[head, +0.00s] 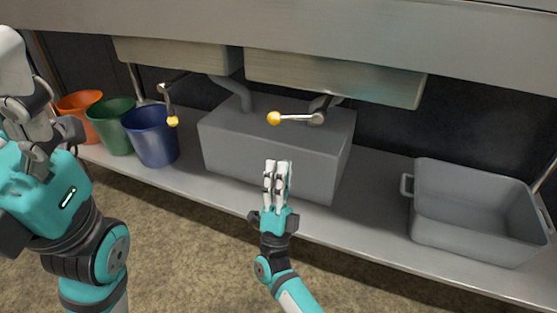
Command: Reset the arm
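My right gripper (277,176) is in the lower middle of the head view, in front of the grey box under the counter. Its pale fingers point up, side by side and straight, with only a narrow gap showing. From this angle I cannot tell whether they are open or shut. I see no object in them. My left gripper (24,105) is close to the camera at the left edge and partly cut off. Its finger opening is unclear, and no held object shows.
An orange bucket (78,104), a green bucket (113,127) and a blue bucket (151,137) stand on the low shelf at left. The grey box (250,150) sits mid-shelf below yellow-knobbed levers. A grey tub (470,235) is at right. Bare shelf separates box and tub.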

